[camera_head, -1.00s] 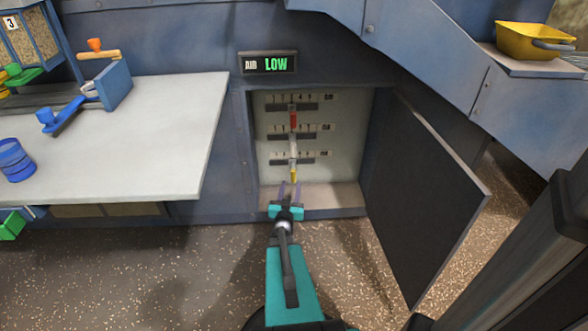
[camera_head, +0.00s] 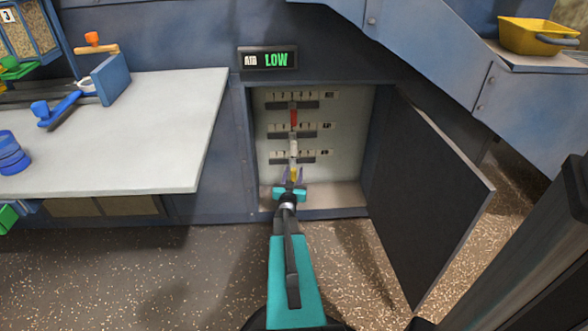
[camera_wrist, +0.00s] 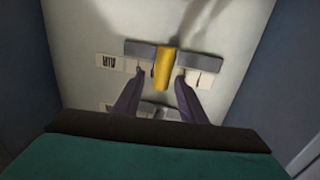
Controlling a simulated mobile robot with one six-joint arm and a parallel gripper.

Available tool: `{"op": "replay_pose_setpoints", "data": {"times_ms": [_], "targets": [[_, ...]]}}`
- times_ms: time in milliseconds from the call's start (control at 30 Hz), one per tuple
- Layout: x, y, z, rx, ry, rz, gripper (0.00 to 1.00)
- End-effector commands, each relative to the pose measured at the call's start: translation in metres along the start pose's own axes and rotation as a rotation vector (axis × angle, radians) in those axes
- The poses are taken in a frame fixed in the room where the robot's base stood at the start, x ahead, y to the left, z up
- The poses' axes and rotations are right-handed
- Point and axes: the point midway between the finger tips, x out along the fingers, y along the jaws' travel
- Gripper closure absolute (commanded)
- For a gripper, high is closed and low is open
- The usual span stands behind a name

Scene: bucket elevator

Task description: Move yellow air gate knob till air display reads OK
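The air display (camera_head: 268,60) reads LOW in green above the open cabinet. Inside, on the back panel, are three slotted rows with a red knob (camera_head: 293,117) on top, a white knob (camera_head: 293,150) in the middle and the yellow knob (camera_head: 293,174) at the bottom. In the wrist view the yellow knob (camera_wrist: 164,69) stands in its dark grey slot plate. My gripper (camera_head: 292,178) is inside the cabinet, in front of the yellow knob. Its two fingers (camera_wrist: 157,85) are apart, one on each side of the knob's line; contact is not visible.
The cabinet door (camera_head: 425,195) hangs open on the right. A pale table (camera_head: 150,130) stands to the left with blue parts (camera_head: 12,155) on it. A yellow bin (camera_head: 535,37) sits at the upper right. Cabinet walls bound my gripper on both sides.

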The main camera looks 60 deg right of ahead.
Motion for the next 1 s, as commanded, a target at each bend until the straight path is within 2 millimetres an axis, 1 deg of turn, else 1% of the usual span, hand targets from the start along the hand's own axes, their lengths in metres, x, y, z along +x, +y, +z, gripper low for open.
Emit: {"op": "replay_pose_setpoints", "data": {"times_ms": [33,200,400,600,867,900,967,1000], "targets": [[0.008,0.0,0.002,0.0,0.002,0.001,0.62],[0.028,0.0,0.002,0.001,0.001,0.0,0.62],[0.044,0.0,0.002,0.001,0.0,0.0,0.62],[0.051,0.0,0.001,0.001,0.0,0.0,0.62],[0.051,0.0,0.0,0.001,0.0,0.0,0.62],[0.051,0.0,0.0,0.001,0.0,0.0,0.66],[0.051,0.0,0.0,0.001,0.0,0.0,0.76],[0.051,0.0,0.0,0.001,-0.001,0.0,0.82]]}}
